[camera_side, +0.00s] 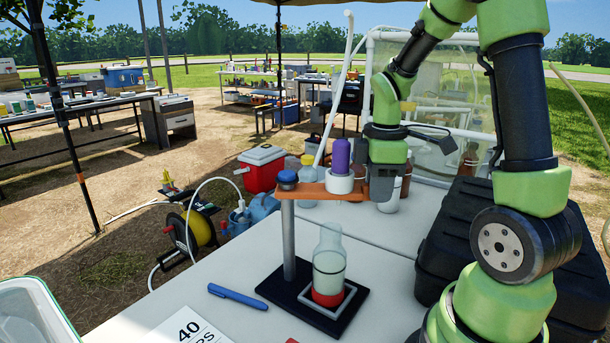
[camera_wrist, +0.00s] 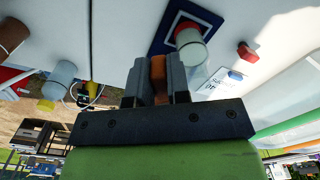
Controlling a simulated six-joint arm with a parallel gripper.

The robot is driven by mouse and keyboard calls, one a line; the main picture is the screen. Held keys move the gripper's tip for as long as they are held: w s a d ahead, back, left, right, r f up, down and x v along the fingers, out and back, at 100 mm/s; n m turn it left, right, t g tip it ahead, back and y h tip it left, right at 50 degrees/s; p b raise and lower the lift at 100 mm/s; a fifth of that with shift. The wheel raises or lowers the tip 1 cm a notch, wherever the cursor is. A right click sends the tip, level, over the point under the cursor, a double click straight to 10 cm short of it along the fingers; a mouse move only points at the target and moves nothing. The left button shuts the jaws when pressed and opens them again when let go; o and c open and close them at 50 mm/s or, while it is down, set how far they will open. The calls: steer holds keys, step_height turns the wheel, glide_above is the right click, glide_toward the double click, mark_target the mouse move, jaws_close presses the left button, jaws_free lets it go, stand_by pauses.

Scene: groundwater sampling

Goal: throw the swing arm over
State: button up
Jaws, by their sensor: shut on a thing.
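The orange swing arm (camera_side: 315,190) reaches right from a grey post (camera_side: 289,240) with a blue knob (camera_side: 287,177) on top. A white ring holder on the swing arm carries an upright purple-capped piece (camera_side: 341,157). My gripper (camera_side: 376,188) is shut on the outer end of the swing arm. In the wrist view the orange strip (camera_wrist: 158,72) shows between the jaws (camera_wrist: 158,84). A clear bottle (camera_side: 330,258) with a red bottom stands in a white square frame on the black base (camera_side: 268,290). I cannot tell whether the holder is exactly above it.
A blue pen (camera_side: 237,296) and a paper marked 40 (camera_side: 188,328) lie on the white table. A black case (camera_side: 450,235) stands on the right. Several bottles (camera_side: 308,172) stand behind the swing arm. A red cooler (camera_side: 262,167) sits beyond the table.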

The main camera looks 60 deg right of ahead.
steer(key=s+a+m, duration=0.2)
steer(key=a+m, duration=0.3)
steer(key=a, duration=0.2)
steer(key=shift+s+a+m, duration=0.2)
steer(key=shift+s+m, duration=0.05)
steer(key=shift+m, duration=0.15)
steer(key=shift+a+m, duration=0.3)
steer(key=shift+a, duration=0.15)
steer(key=o, duration=0.8)
steer(key=shift+o, duration=0.2)
